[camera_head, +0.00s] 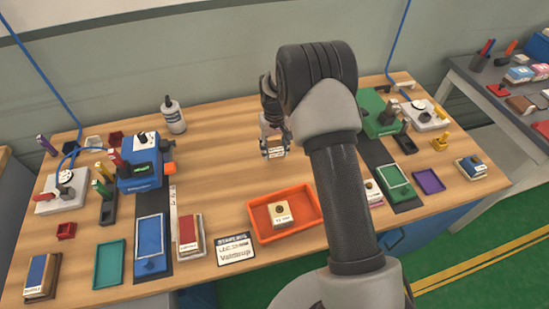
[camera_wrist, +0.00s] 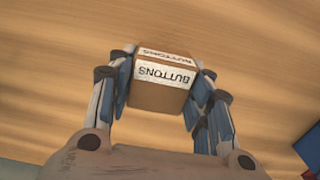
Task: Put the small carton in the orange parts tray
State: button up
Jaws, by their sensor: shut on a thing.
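My gripper (camera_wrist: 160,85) is shut on a small brown carton (camera_wrist: 158,98) with white labels reading BUTTONS. The fingers press on its two sides in the wrist view. In the head view my gripper (camera_head: 272,145) is at the back middle of the table, with the carton's pale label (camera_head: 275,153) showing at its tip. I cannot tell whether the carton touches the table. The orange parts tray (camera_head: 258,229) lies nearer the front edge, left of my forearm. A small labelled box with a dark round top (camera_head: 281,213) is inside it.
A blue device (camera_head: 139,172) and blue tray (camera_head: 150,245) are at left. A labelled item (camera_head: 373,193) is partly behind my arm. Wood between gripper and tray looks clear.

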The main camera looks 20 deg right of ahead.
aim_at(274, 156)
jog(key=shift+f+b, duration=0.6)
jog(key=shift+f, duration=1.5)
jog(key=shift+f, duration=0.1)
jog(key=o, duration=1.1)
